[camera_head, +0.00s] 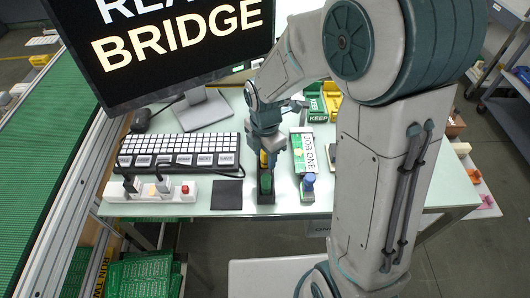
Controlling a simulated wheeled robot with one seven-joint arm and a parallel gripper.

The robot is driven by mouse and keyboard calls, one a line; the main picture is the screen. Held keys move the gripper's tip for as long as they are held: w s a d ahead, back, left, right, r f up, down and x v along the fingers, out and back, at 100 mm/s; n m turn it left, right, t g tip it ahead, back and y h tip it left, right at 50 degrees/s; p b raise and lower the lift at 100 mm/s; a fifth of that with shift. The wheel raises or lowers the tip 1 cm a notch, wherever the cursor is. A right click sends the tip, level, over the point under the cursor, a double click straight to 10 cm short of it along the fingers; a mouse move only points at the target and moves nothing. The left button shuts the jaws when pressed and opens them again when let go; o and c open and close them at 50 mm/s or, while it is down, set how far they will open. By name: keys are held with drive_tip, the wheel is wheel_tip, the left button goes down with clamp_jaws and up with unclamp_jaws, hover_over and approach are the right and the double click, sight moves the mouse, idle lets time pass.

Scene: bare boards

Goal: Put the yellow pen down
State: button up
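My gripper (265,160) points down over the front middle of the pale table. A small yellow patch (263,158) shows at its fingertips; it may be the yellow pen, but it is too small and covered to be sure. Just below is a narrow black holder (266,198) with a green piece (266,183) in it, near the table's front edge. I cannot tell whether the fingertips touch the holder or how far apart they are.
A black keyboard (180,150), a white power strip (150,191) with plugs and a dark square pad (227,194) lie left. A monitor (165,45) stands behind. A JOB ONE box (304,151), a blue-capped bottle (309,183) and a green KEEP bin (317,117) are right.

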wheel_tip(320, 180, up, 12)
drive_tip(key=s+d+r+m+t, duration=0.1)
drive_tip(key=s+d+m, duration=0.5)
drive_tip(key=m, duration=0.6)
drive_tip(key=s+d+r+m+t, duration=0.1)
drive_tip(key=s+d+m, duration=0.5)
drive_tip(key=m, duration=0.7)
drive_tip(key=shift+s+t+p, duration=0.2)
drive_tip(key=shift+t+p, duration=0.1)
drive_tip(key=shift+t, duration=0.2)
idle(0.3)
